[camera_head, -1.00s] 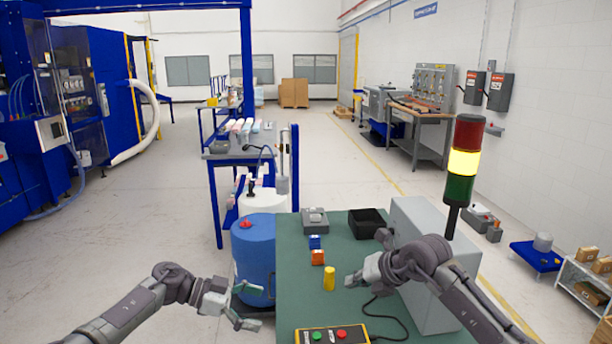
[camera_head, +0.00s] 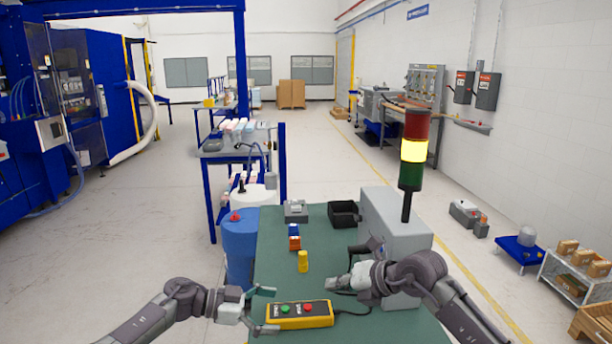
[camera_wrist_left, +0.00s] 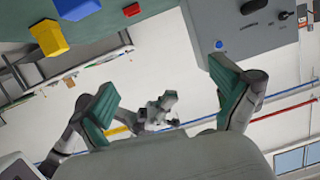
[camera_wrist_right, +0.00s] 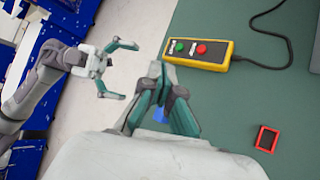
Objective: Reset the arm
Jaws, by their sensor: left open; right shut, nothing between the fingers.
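My left gripper (camera_head: 265,310) is open and empty at the table's left edge in the head view, beside the left end of the yellow button box (camera_head: 300,315). It also shows in the right wrist view (camera_wrist_right: 122,68) with its fingers spread.
An orange block (camera_head: 295,243) and a blue block (camera_head: 294,230) stand behind the cylinder. A black bin (camera_head: 344,214), a grey box (camera_head: 400,235) and a signal tower (camera_head: 412,165) with its yellow section lit are on the right. A blue barrel (camera_head: 240,245) stands left of the table.

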